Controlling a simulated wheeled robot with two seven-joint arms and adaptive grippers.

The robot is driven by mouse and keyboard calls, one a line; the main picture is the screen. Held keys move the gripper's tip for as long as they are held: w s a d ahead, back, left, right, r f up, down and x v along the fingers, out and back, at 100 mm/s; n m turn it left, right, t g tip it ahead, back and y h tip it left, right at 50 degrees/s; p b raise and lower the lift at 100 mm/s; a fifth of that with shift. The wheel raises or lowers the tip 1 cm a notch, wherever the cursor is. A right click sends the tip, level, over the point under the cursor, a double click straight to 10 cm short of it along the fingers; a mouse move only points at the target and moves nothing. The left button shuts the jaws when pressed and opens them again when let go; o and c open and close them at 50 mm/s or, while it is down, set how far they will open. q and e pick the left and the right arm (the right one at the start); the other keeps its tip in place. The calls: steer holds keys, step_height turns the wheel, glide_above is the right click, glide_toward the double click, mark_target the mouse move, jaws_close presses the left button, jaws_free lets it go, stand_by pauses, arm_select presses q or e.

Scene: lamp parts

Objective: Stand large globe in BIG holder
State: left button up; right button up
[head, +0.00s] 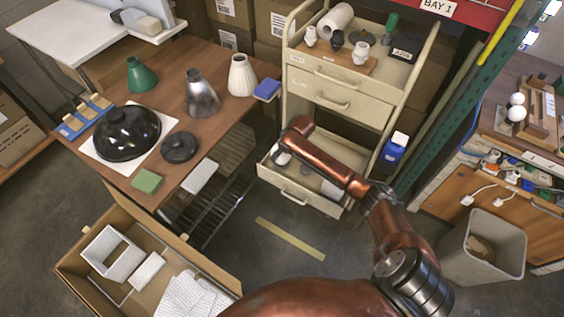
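Two white round globes (517,99) sit close together at a wooden rack (549,108) on the bench at the far right. I cannot tell which is larger, or whether either sits in a holder. No BIG label is readable here. My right arm reaches up over the cart's open bottom drawer (294,196). The drawer holds a white rounded thing (283,158) and a pale piece (331,190). My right gripper's fingers cannot be made out near the wrist end. My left gripper is not in view.
A brown table (220,116) at left carries shades, a black dome (128,133) and small parts. The cart top (385,72) holds several small fittings. An open cardboard box (75,268) stands front left, a grey bin (484,246) at right.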

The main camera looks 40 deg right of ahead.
steer(key=shift+f+p, duration=0.5)
steer(key=shift+f, duration=0.75)
stand_by(1.8)
steer(key=o, duration=1.1)
steer(key=shift+o, duration=0.2)
steer(key=v, duration=1.2)
